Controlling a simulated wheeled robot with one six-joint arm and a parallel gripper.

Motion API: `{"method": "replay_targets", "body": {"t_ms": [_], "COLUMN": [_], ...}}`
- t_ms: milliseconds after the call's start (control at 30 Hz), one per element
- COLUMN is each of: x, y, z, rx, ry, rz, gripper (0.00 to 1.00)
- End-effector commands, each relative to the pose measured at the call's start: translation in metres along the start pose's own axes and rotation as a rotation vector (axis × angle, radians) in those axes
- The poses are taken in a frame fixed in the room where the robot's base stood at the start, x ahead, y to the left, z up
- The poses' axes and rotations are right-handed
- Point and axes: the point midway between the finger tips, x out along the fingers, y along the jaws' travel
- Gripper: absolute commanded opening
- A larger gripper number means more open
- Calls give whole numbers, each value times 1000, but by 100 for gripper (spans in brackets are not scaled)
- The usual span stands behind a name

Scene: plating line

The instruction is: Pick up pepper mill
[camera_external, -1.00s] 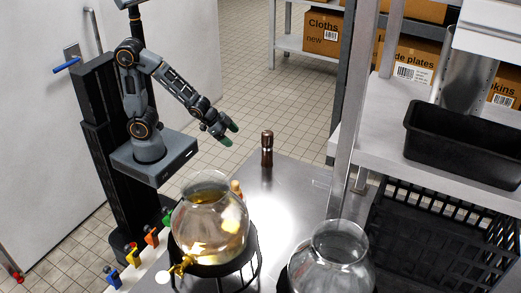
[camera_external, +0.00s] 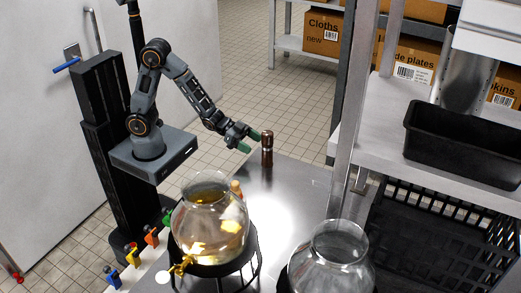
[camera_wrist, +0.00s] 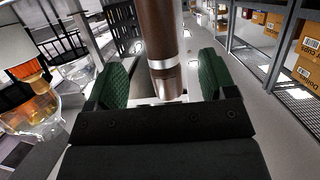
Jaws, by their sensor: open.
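The pepper mill (camera_external: 267,147) is dark brown with a silver band and stands upright on the steel counter (camera_external: 285,190), near its far end. My gripper (camera_external: 250,141) is open, with green finger pads, just left of the mill in the external view. In the wrist view the mill (camera_wrist: 163,45) rises upright ahead, in line with the gap between the two green pads of my gripper (camera_wrist: 160,82). The pads stand apart on either side of it, and I see no contact. The mill's top is cut off in the wrist view.
A glass dispenser (camera_external: 208,225) with amber liquid and a brass tap stands on the counter's near left. An empty-looking glass jar (camera_external: 340,262) is to its right. A small orange-topped bottle (camera_external: 236,187) is behind the dispenser. A steel shelf post (camera_external: 347,110) rises at right.

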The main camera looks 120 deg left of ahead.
Motion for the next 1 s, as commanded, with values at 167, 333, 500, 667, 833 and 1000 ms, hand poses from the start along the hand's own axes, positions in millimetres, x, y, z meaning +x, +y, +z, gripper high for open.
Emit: {"method": "replay_targets", "body": {"t_ms": [167, 333, 500, 667, 833, 1000], "x": [18, 25, 45, 64, 74, 74], "y": [0, 0, 1, 0, 1, 0], "z": [0, 0, -3, -3, -3, -3], "rx": [1, 1, 0, 0, 2, 1], "ry": [0, -1, -2, -1, 0, 0], "rz": [0, 0, 1, 0, 0, 0], "gripper": [77, 77, 77, 77, 77, 77]}}
